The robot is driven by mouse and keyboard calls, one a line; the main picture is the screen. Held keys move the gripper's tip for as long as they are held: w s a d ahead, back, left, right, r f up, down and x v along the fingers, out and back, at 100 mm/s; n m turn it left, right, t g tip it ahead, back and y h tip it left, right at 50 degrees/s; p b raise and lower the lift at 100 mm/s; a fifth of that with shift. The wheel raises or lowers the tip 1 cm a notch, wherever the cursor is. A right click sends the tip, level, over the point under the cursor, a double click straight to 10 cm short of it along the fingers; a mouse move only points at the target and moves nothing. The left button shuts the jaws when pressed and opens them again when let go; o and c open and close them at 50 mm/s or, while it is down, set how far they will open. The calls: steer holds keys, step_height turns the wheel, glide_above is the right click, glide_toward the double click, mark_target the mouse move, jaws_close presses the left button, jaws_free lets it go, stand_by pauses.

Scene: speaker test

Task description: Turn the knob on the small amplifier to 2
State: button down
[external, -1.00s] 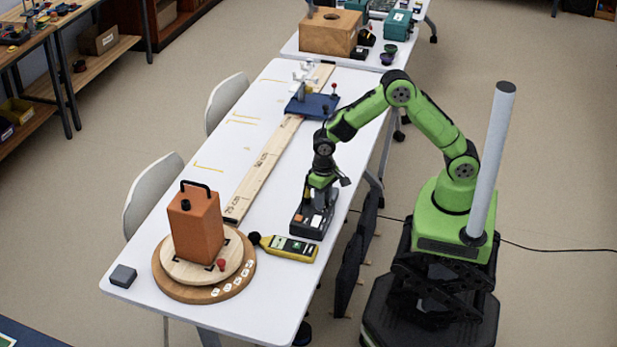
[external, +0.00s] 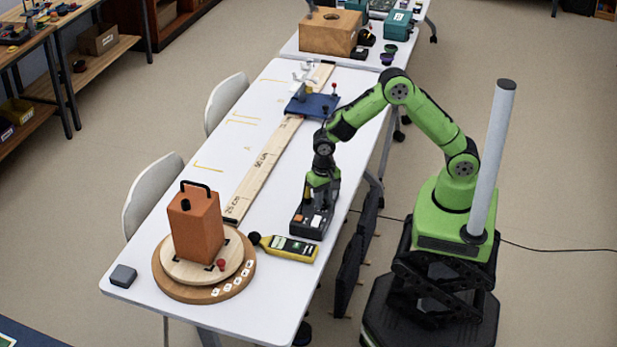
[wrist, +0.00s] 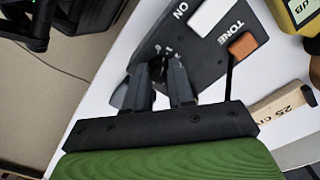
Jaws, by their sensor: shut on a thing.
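The small amplifier (external: 309,226) is a dark grey box on the white table, just beyond the yellow meter. In the wrist view its dark top (wrist: 207,55) carries a white switch marked ON, an orange button and the word TONE. My gripper (external: 313,203) points down over the amplifier's far end. In the wrist view the gripper's fingers (wrist: 165,75) are close together at the amplifier's top, shut on the knob. The knob itself is mostly hidden between the fingers. A few white scale marks show beside them, but I cannot read the knob's setting.
A yellow sound meter (external: 290,248) lies close in front of the amplifier. An orange speaker box (external: 196,228) stands on a round wooden turntable (external: 246,278) to the left. A wooden ruler board (external: 262,170) runs along the table to a blue stand (external: 313,105).

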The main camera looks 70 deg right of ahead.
steer(key=m, duration=0.3)
steer(key=shift+m, duration=2.2)
steer(key=c, duration=1)
jaws_free()
steer(key=shift+o, duration=0.2)
steer(key=shift+r, duration=0.1)
step_height(320, 180, up, 16)
steer(key=p, duration=0.5)
steer(key=shift+f, duration=0.2)
